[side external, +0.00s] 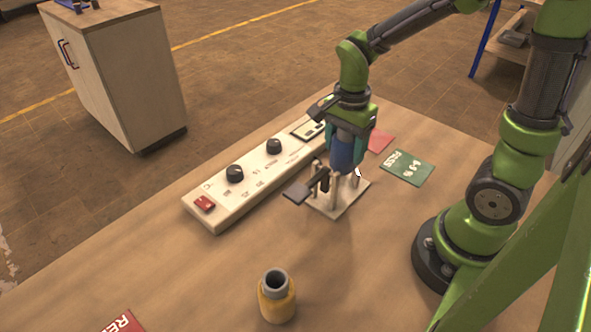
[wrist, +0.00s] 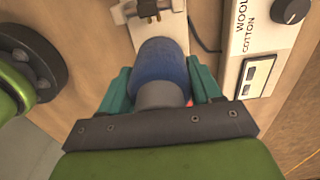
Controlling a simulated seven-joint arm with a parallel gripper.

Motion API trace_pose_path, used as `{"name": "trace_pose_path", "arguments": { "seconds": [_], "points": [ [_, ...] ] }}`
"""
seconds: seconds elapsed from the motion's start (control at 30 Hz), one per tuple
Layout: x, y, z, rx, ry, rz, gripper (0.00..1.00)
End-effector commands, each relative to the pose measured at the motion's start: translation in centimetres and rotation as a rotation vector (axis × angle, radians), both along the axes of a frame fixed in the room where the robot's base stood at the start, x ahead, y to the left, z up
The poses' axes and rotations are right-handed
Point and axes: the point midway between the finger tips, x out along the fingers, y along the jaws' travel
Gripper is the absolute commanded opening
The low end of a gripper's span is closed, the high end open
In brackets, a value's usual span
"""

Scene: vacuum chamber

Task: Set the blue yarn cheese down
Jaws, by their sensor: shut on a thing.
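The blue yarn cheese (side external: 343,153) is a blue spool with a grey core end, which shows in the wrist view (wrist: 160,67). My gripper (side external: 346,147) is shut on it, with teal fingers on both sides in the wrist view (wrist: 160,78). In the side view the spool overlaps the back of a small pale board (side external: 338,210) with short posts and a dark clamp-like part. Whether the spool touches the board or posts I cannot tell. A yellow yarn cheese (side external: 277,299) with a grey core stands upright at the table's front.
A long white panel (side external: 217,211) with black knobs and a red switch lies left of the board. A red card (side external: 379,141) and a green card (side external: 408,168) lie behind and right of it. Another red card (side external: 124,323) lies front left. The table's front middle is mostly clear.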

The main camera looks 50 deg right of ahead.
Motion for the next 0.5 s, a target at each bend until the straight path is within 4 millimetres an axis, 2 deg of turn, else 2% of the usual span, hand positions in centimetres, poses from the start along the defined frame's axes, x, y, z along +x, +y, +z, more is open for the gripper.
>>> {"name": "trace_pose_path", "arguments": {
  "seconds": [0.4,0.5],
  "points": [
    [0.0,0.0,-5.1,0.000,0.003,0.002,0.31],
    [0.0,0.0,-5.5,0.000,0.000,0.002,0.31]
  ]
}}
